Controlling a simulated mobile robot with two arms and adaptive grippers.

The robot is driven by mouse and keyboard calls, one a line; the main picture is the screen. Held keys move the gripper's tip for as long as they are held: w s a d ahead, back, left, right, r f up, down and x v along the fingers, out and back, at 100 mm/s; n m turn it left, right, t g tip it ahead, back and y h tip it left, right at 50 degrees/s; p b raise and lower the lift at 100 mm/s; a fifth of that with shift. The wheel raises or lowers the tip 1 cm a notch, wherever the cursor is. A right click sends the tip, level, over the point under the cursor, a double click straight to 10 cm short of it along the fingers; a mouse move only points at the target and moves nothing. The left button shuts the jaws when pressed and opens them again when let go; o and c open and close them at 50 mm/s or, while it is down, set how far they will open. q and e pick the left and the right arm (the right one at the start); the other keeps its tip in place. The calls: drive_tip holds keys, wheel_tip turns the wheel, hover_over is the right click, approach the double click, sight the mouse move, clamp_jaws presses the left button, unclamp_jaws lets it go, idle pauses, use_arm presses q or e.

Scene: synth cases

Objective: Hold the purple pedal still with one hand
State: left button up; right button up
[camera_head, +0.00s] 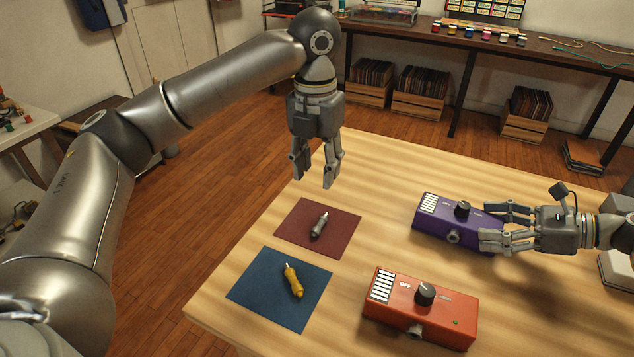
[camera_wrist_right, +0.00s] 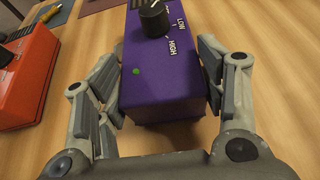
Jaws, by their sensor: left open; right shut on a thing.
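The purple pedal (camera_head: 432,228) lies on the wooden table at the right, with a black knob and a white striped label. My right gripper (camera_head: 487,224) is shut on its right end, one finger along each long side. In the right wrist view the purple pedal (camera_wrist_right: 165,80) sits between the fingers, its knob, LOW and HIGH marks and a green light showing. My left gripper (camera_head: 314,178) is open and empty, pointing down above the table's far left edge, well apart from the pedal.
An orange pedal (camera_head: 440,311) stands nearer the front; it also shows in the right wrist view (camera_wrist_right: 22,80). A grey tool (camera_head: 320,225) lies on a maroon mat (camera_head: 343,218). A yellow tool (camera_head: 292,280) lies on a blue mat (camera_head: 257,288). The table's middle is clear.

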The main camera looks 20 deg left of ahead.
use_arm(q)
drive_tip(key=shift+r, duration=0.25)
use_arm(e)
drive_tip(key=o, duration=1.2)
drive_tip(key=v, duration=1.2)
drive_tip(key=shift+f, duration=0.1)
